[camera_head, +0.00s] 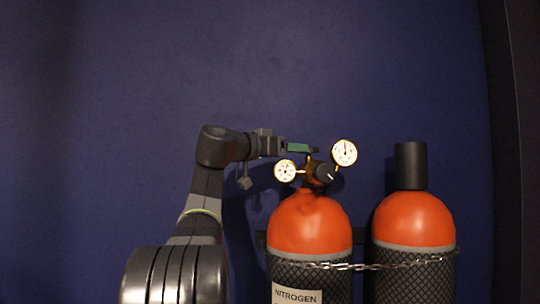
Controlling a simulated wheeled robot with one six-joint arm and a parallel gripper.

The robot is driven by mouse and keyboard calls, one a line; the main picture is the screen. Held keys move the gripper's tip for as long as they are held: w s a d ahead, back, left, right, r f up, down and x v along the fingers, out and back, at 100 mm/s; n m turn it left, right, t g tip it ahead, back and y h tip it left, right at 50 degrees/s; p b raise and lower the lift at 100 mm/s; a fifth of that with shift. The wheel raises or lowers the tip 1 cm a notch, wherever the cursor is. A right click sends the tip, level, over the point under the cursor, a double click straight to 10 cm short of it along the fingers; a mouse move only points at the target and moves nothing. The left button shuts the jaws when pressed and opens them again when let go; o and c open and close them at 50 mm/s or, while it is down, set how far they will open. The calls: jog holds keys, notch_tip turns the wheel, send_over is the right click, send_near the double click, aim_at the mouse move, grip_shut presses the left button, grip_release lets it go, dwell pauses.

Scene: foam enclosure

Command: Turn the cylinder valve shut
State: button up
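The orange nitrogen cylinder (309,225) stands upright with a dark mesh sleeve and a NITROGEN label (297,297). On its top is a brass regulator with a small left gauge (285,171), a larger right gauge (344,152) and a black knob (326,175) with a white mark. I cannot make out a separate valve handwheel; the regulator and my gripper may hide it. My gripper (314,150), with a green part behind its tip, reaches in from the left just above the regulator, between the gauges. I cannot tell whether it touches anything or how far its fingers are apart.
A second orange cylinder (414,222) with a black cap (410,165) stands to the right. A chain (345,266) runs across both cylinders. A dark blue wall (150,70) is behind. A dark edge (515,150) bounds the right side. The space above the gauges is clear.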

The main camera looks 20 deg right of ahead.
aim_at(309, 153)
jog(key=v, duration=0.5)
jog(key=shift+s+a+b, duration=0.1)
jog(key=shift+a+b, duration=0.2)
jog(key=shift+a, duration=0.05)
jog(key=p+x, duration=0.3)
jog(key=x, duration=1.1)
jog(key=shift+d+r, duration=0.1)
jog(key=shift+d, duration=0.05)
jog(key=m+g+p, duration=0.2)
jog(key=g, duration=0.1)
jog(key=shift+a+r+h+p, duration=0.1)
jog(key=shift+a+h+p, duration=0.15)
jog(key=shift+h+p, duration=0.15)
jog(key=shift+m+g+p, duration=0.8)
jog(key=shift+m+g, duration=0.1)
jog(key=shift+g, duration=0.5)
jog(key=shift+f+b, duration=0.3)
jog(key=shift+b, duration=0.05)
